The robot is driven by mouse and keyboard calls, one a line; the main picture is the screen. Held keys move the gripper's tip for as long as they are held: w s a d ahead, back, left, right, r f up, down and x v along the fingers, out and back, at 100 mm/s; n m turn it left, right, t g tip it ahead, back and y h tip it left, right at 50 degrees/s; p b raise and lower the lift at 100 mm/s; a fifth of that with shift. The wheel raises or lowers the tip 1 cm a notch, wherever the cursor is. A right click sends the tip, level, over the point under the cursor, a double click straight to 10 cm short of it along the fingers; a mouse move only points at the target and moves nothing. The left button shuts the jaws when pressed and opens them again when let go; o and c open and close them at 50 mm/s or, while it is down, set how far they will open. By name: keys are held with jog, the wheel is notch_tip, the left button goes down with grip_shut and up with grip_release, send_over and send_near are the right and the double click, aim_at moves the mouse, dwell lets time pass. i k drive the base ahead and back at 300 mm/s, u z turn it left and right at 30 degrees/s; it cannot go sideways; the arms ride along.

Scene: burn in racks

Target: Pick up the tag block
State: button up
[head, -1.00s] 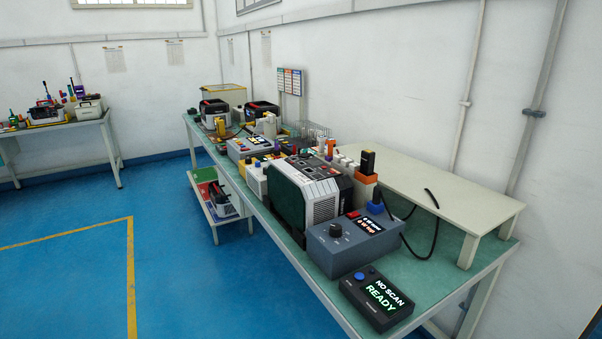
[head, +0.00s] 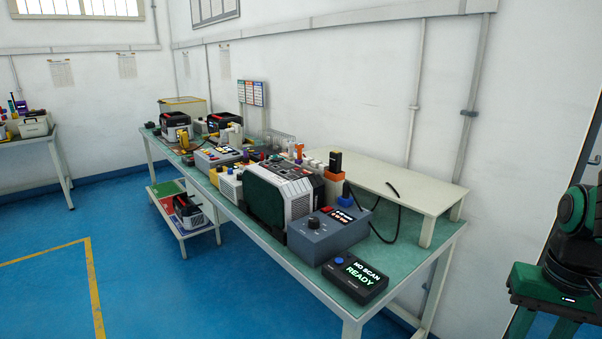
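I cannot tell which thing is the tag block; nothing in the head view clearly reads as it. A dark upright block (head: 336,162) stands in an orange holder (head: 334,177) on the long green-topped bench (head: 425,250). A black scanner box (head: 355,278) at the bench's near end reads "NO SCAN" and "READY". Behind it is a grey box (head: 328,236) with a black knob and a lit display. Several small coloured pieces stand among the machines farther back, too small to make out. My gripper is not in view.
A large green-and-white machine (head: 280,205) fills the bench's middle. A cream raised shelf (head: 400,190) stands along the wall, with a black cable (head: 399,222) near it. A low side shelf (head: 185,215) juts out on the left. The blue floor (head: 170,290) in front is clear.

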aim_at(322, 167)
jog(key=u, duration=0.1)
jog(key=i, duration=1)
jog(key=z, duration=0.05)
